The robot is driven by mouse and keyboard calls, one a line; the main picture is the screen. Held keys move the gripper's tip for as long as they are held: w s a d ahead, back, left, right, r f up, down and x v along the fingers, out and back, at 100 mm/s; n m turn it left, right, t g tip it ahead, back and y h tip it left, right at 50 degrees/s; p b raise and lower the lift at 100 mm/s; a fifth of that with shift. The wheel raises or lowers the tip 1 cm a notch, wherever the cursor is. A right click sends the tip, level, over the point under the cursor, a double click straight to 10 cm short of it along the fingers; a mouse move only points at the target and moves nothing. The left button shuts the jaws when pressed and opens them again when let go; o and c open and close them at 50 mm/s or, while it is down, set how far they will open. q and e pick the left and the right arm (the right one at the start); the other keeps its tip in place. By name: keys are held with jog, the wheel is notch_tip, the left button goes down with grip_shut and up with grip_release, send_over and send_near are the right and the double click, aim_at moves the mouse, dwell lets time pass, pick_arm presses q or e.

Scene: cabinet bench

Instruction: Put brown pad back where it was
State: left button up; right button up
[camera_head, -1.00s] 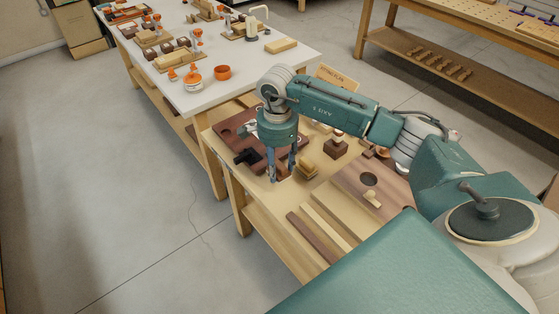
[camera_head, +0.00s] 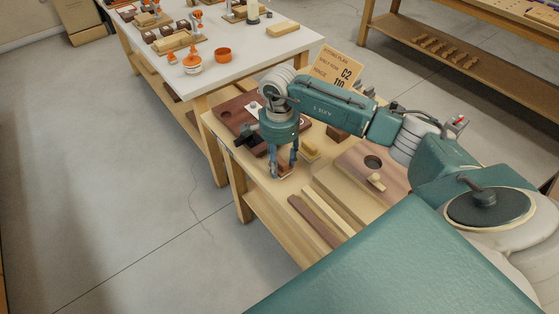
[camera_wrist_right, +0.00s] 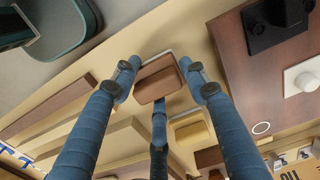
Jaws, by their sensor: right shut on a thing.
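The brown pad (camera_wrist_right: 157,84) is a small reddish-brown block, seen in the right wrist view between the fingertips of my right gripper (camera_wrist_right: 160,82). In the head view, my right gripper (camera_head: 281,172) points down at the front left part of the wooden bench, with the brown pad (camera_head: 284,171) low between its fingers. A thin pale edge shows behind the pad in the wrist view. I cannot tell whether the pad touches the surface below. A pale yellow pad (camera_wrist_right: 190,129) lies close by. My left gripper is not in view.
A dark brown board (camera_head: 232,112) with a black fixture lies behind the gripper. A brown board with a round hole (camera_head: 395,153) and long strips (camera_head: 314,220) lie to the right. A kitting plan sign (camera_head: 338,68) stands behind. The bench's left edge is close.

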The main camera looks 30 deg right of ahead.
aim_at(280, 159)
jog(key=shift+f+b, duration=0.55)
jog(key=shift+f, duration=0.05)
jog(key=o, duration=1.2)
jog(key=shift+r, duration=0.15)
notch_tip(280, 159, up, 12)
jog(key=shift+f, duration=0.1)
